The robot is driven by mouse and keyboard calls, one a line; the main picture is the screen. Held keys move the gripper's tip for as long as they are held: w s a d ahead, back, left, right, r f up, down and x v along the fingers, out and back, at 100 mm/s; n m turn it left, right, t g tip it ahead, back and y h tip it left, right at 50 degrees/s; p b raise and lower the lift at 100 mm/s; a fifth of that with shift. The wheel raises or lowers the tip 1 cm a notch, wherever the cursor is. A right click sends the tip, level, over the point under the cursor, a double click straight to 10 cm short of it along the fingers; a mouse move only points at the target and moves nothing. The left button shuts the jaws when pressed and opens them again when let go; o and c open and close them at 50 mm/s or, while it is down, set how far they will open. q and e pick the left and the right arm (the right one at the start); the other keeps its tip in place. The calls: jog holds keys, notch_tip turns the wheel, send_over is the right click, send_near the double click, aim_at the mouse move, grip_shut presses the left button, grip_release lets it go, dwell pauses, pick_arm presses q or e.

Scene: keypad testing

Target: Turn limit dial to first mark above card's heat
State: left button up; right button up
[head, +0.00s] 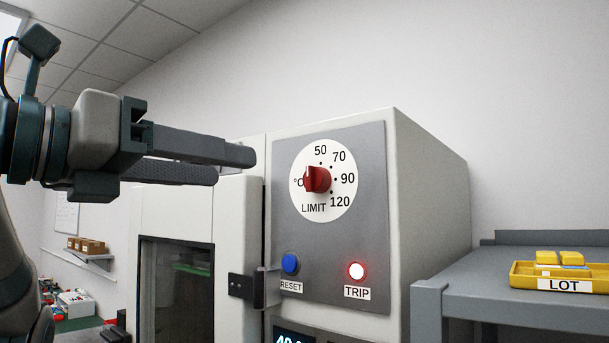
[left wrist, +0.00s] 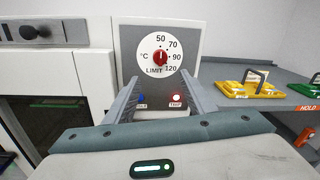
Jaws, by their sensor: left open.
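The red limit dial (head: 317,179) sits on a round white scale (head: 322,207) marked 50, 70, 90 and 120, with °C and LIMIT printed on it. The dial also shows in the left wrist view (left wrist: 160,58). I cannot tell for sure which mark its pointer is at. My left gripper (head: 232,165) is open and empty, in front of the cabinet and left of the dial in the head view. In the left wrist view, its two fingers (left wrist: 164,97) reach toward the panel below the dial, apart from it. No readable heat card shows. My right gripper is not in view.
Below the dial are a blue RESET button (head: 290,263) and a lit red TRIP lamp (head: 356,271). A partly cut-off display (head: 293,338) is underneath. A grey bench (head: 460,285) at right holds a yellow LOT tray (head: 525,282).

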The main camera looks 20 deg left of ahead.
aim_at(307, 178)
pick_arm(q)
jog(key=p+x, duration=0.7)
jog(key=x, duration=0.7)
jog(key=shift+w+r, duration=0.15)
jog(key=shift+w, duration=0.2)
jog(key=shift+w+d+p, duration=0.3)
jog(key=shift+w+p, duration=0.2)
jog(key=shift+w, duration=0.05)
jog(key=c, duration=1)
